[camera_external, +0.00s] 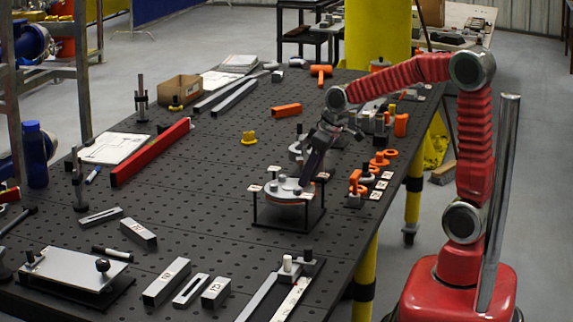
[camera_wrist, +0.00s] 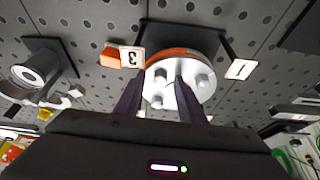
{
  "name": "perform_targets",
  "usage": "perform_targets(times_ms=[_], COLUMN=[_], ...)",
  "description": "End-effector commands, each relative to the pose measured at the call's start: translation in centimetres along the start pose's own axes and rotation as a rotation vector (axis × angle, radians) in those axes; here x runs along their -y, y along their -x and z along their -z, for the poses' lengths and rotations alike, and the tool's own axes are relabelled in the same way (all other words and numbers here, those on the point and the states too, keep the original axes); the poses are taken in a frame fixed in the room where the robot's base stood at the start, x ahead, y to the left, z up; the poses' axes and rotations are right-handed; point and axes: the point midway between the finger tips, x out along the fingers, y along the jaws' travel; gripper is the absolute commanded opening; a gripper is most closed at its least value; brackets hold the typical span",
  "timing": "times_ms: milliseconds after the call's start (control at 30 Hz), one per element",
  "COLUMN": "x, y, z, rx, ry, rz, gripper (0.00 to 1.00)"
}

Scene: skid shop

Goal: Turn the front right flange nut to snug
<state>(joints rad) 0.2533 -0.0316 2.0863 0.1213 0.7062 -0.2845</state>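The round grey flange (camera_external: 287,187) has an orange edge beneath it and sits on a black stand (camera_external: 262,212) with numbered tags at its corners. In the wrist view the flange (camera_wrist: 184,92) shows several raised nuts; one nut (camera_wrist: 160,76) appears between the fingers and another nut (camera_wrist: 202,80) lies right of them. I cannot tell which is the front right nut. My gripper (camera_external: 305,182) points down at the right part of the flange. In the wrist view my gripper (camera_wrist: 158,78) has its two dark fingers apart. Contact with a nut cannot be told.
Tag 3 (camera_wrist: 132,58) and tag 1 (camera_wrist: 240,69) stand beside the flange. Orange rings and small parts (camera_external: 380,160) lie right of the stand. A red bar (camera_external: 150,152) and steel blocks (camera_external: 167,281) lie left.

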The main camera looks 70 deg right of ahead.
Motion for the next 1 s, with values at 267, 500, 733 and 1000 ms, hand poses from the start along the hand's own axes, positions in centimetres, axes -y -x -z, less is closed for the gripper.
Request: perform_targets(times_ms=[267,500,733,1000], x=[-0.16,-0.24,-0.35,-0.47], y=[0.02,0.00,-0.03,-0.03], z=[0.04,0.05,0.08,0.10], rx=[-0.001,-0.001,-0.001,0.000], ry=[0.097,0.188,0.278,0.394], rz=[0.040,0.077,0.116,0.164], gripper=[0.36,0.36,0.36,0.36])
